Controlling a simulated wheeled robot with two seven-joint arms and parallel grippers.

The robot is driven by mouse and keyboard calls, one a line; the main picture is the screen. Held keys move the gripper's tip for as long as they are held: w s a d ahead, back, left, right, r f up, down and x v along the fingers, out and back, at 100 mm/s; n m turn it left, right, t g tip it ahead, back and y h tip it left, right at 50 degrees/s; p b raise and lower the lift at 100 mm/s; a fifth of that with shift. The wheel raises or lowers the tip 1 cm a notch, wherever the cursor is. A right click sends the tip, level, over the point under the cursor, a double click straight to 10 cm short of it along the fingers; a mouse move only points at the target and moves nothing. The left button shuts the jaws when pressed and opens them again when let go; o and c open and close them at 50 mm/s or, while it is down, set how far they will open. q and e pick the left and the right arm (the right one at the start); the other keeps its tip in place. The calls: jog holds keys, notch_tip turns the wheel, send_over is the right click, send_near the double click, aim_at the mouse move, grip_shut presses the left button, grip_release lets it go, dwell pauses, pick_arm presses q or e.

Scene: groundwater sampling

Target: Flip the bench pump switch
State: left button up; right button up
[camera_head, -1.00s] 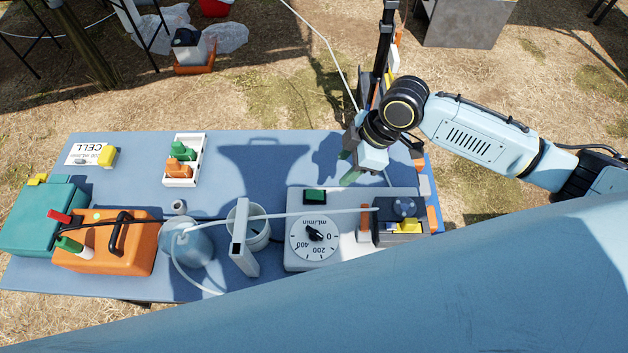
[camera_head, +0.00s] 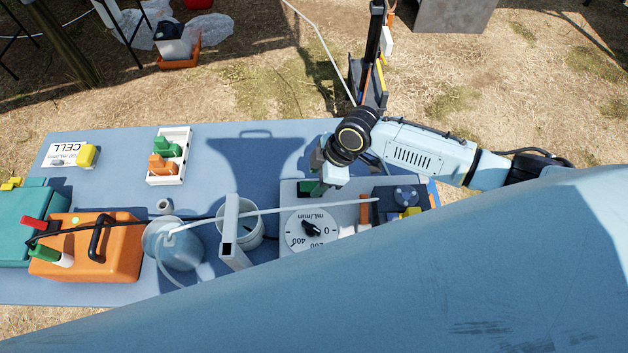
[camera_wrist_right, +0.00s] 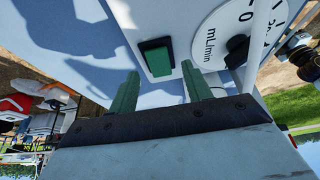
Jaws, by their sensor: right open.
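The bench pump (camera_head: 290,190) is a pale box on the blue table, with a white mL/min dial (camera_head: 311,230) and a black knob. Its switch is a green rocker in a dark frame (camera_head: 304,187), left of my right gripper's tips in the head view. In the right wrist view the green switch (camera_wrist_right: 158,58) lies just beyond the fingertips, between them. My right gripper (camera_head: 318,186) has green-tipped fingers, also seen in the right wrist view (camera_wrist_right: 160,90); they are apart and empty. I cannot tell whether they touch the pump. My left gripper is not in view.
A clear tube (camera_head: 285,211) crosses the pump to a round flask (camera_head: 178,245). A white beaker (camera_head: 243,228), an orange case (camera_head: 110,255) and a white tray with green and orange pieces (camera_head: 184,139) stand further left. The table's back middle is clear.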

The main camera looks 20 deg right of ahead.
aim_at(310, 187)
jog(key=shift+x, duration=1.15)
jog(key=c, duration=1)
jog(key=h+p, duration=0.1)
jog(key=a+h+p, duration=0.1)
jog(key=p, duration=0.1)
jog(key=shift+w+r+g, duration=0.15)
jog(key=shift+r+g, duration=0.15)
jog(key=shift+r, duration=0.1)
jog(key=shift+w+a+f+g+h+p, duration=0.15)
jog(key=shift+h+p, duration=0.15)
jog(key=shift+h, duration=0.3)
jog(key=shift+s+f+g+h+p, duration=0.15)
jog(key=shift+h+p, duration=0.1)
jog(key=shift+h, duration=0.35)
jog(key=shift+o, duration=0.2)
jog(key=shift+w, duration=0.1)
jog(key=shift+c, duration=0.2)
